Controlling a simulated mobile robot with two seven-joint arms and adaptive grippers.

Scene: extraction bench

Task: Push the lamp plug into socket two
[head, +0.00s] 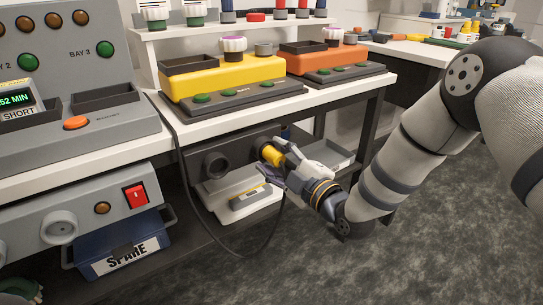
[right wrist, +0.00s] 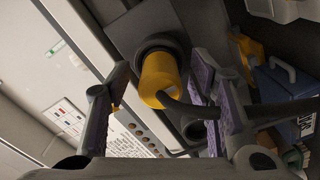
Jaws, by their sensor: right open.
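The yellow lamp plug (head: 271,155) is at the right-hand round socket (head: 262,143) of the dark panel under the bench. In the right wrist view the plug (right wrist: 158,76) has its front end inside the dark socket ring (right wrist: 162,47); how deep it sits I cannot tell. Its dark cable (right wrist: 186,110) leaves the back end. My right gripper (head: 279,158) is open, with its fingers on either side of the plug and visible gaps in the right wrist view (right wrist: 161,68). The left-hand socket (head: 215,165) is empty. My left gripper is out of view.
A black cable (head: 278,222) hangs in a loop below the panel. A white scale-like device (head: 240,195) stands on the shelf below the sockets. A blue SPARE bin (head: 122,252) is at lower left. Yellow (head: 225,77) and orange (head: 322,60) units stand on the bench above.

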